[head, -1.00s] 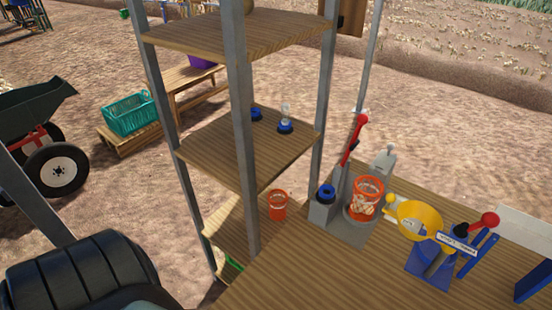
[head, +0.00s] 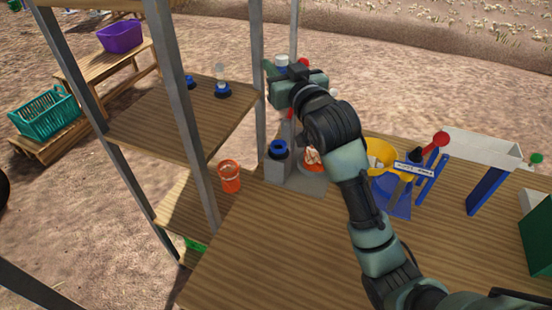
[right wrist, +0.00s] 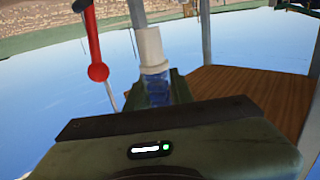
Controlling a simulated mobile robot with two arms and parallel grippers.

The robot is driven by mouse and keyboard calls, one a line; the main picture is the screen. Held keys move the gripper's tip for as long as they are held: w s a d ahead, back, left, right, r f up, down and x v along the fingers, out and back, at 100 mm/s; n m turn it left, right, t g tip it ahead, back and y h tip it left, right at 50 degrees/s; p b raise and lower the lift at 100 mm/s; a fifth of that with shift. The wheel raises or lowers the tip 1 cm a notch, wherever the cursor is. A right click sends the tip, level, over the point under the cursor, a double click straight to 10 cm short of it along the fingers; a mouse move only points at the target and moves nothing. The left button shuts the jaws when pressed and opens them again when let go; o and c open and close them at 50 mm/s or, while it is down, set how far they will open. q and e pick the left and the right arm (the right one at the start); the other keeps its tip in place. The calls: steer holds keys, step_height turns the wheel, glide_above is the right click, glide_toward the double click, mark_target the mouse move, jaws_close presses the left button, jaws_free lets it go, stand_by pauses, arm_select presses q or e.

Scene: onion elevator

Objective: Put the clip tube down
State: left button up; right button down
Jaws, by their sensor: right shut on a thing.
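My right gripper (head: 273,72) is raised above the grey stand at the back of the table. It is shut on the clip tube, a white piece (head: 281,61) that shows at the fingertips. In the right wrist view the tube (right wrist: 151,48) is white above and clear blue below, roughly upright between the green fingers (right wrist: 158,90). The fingers hide part of it. My left gripper is not in view.
The wooden shelf (head: 160,115) left of the gripper bears a clear tube on a blue base (head: 222,84) and a small blue piece (head: 189,82). The front table (head: 270,250) is clear.

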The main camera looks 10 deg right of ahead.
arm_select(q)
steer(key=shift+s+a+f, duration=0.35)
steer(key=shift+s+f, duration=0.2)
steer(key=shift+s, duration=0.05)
arm_select(e)
steer(key=shift+w+a+f, duration=0.1)
steer(key=shift+w+f, duration=0.25)
steer(key=shift+f, duration=2.25)
steer(key=shift+w+f, duration=0.3)
steer(key=shift+f, duration=2.3)
steer(key=shift+w+a+f, duration=0.1)
steer(key=shift+w+f, duration=0.25)
steer(key=shift+f, duration=2.25)
arm_select(q)
steer(key=shift+b, duration=0.3)
arm_select(e)
steer(key=shift+f, duration=0.2)
steer(key=c, duration=1.2)
jaws_free()
steer(key=shift+c, duration=0.2)
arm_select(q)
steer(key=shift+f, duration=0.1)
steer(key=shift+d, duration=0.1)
arm_select(e)
steer(key=shift+r, duration=0.1)
